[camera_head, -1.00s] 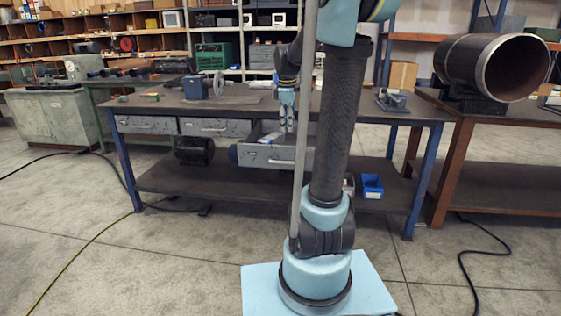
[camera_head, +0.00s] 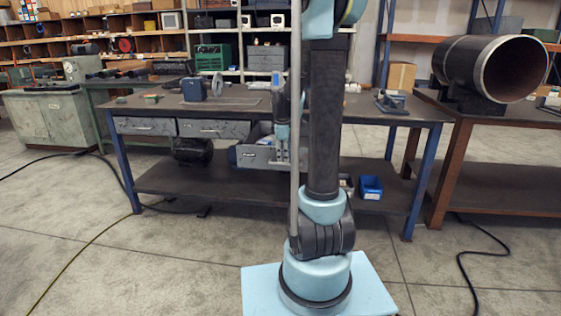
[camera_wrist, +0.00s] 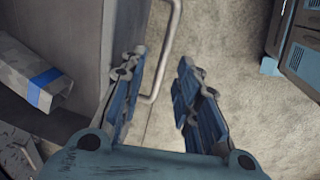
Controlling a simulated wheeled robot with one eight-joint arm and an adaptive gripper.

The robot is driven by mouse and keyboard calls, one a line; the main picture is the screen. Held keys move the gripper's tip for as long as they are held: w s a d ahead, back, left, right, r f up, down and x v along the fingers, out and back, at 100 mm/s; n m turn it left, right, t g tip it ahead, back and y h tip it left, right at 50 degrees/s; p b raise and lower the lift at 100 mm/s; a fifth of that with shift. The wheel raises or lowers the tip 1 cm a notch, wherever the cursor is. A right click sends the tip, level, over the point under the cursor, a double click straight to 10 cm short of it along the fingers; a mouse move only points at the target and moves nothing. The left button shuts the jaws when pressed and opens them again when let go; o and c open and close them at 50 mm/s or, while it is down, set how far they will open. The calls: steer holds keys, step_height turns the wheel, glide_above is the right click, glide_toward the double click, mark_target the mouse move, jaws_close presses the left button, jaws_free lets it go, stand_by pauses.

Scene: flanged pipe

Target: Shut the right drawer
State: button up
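The right drawer (camera_head: 254,157) is grey and stands pulled out from under the blue-legged workbench (camera_head: 420,107). My arm hides its right part in the head view. In the wrist view its front panel (camera_wrist: 121,30) and bar handle (camera_wrist: 176,45) show. My gripper (camera_head: 283,163) is at the drawer front. In the wrist view my gripper (camera_wrist: 162,66) is open, with the handle appearing between its two blue fingers. The left finger overlaps the front panel's edge and the handle's lower end. I cannot tell whether they touch.
A grey piece with a blue band (camera_wrist: 46,88) lies inside the drawer. Two other drawers (camera_head: 147,126) sit closed to the left. A blue bin (camera_head: 371,187) stands on the lower shelf. The concrete floor (camera_head: 160,265) in front is clear apart from cables.

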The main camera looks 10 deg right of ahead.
steer(key=shift+w+d+f, duration=0.1)
steer(key=shift+w+f, duration=0.05)
steer(key=shift+f, duration=0.6)
steer(key=shift+w+f, duration=0.1)
steer(key=shift+f, duration=0.6)
